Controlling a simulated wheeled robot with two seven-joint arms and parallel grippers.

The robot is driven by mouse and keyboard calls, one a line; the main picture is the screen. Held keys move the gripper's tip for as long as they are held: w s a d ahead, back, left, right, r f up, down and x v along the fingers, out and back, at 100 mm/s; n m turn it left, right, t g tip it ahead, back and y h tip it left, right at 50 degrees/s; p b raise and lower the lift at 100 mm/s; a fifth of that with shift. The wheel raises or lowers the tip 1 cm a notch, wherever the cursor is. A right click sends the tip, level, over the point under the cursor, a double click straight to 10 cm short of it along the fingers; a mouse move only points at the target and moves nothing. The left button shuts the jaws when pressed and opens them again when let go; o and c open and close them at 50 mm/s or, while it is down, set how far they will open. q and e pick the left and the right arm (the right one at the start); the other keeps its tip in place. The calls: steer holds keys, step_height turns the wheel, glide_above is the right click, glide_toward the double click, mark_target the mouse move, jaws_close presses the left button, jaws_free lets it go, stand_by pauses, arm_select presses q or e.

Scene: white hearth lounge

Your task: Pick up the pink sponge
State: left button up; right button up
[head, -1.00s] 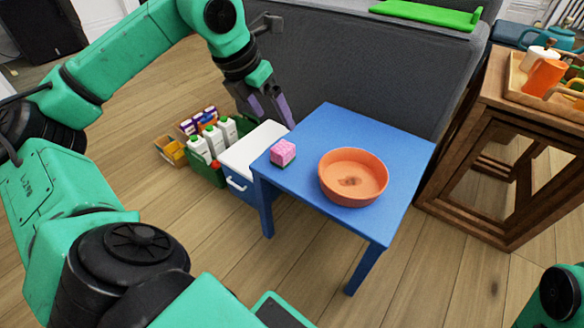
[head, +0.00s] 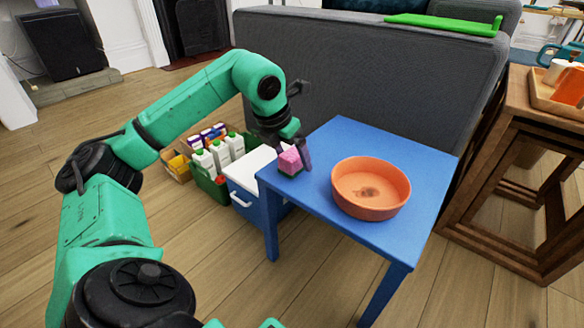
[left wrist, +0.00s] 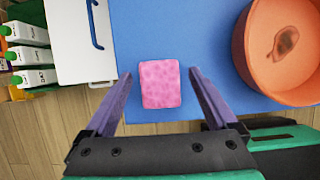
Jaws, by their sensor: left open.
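The pink sponge (head: 290,160) has a green underside and lies on the blue table (head: 345,140) near its left corner. In the left wrist view the sponge (left wrist: 160,84) lies between and a little beyond the two finger tips. My left gripper (head: 294,158) is open and points down at the sponge, with a finger showing on its far right side. In the left wrist view the open left gripper (left wrist: 160,76) has both purple fingers apart, with a gap to the sponge on each side. My right gripper is not in view.
An orange bowl (head: 371,190) stands on the table right of the sponge. A white-lidded blue cooler (head: 248,168) and a green crate (head: 210,184) with several cartons stand on the floor at left. A grey sofa (head: 390,80) is behind; a wooden side table (head: 500,170) is at right.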

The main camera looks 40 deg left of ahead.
arm_select(q)
steer(key=c, duration=1.4)
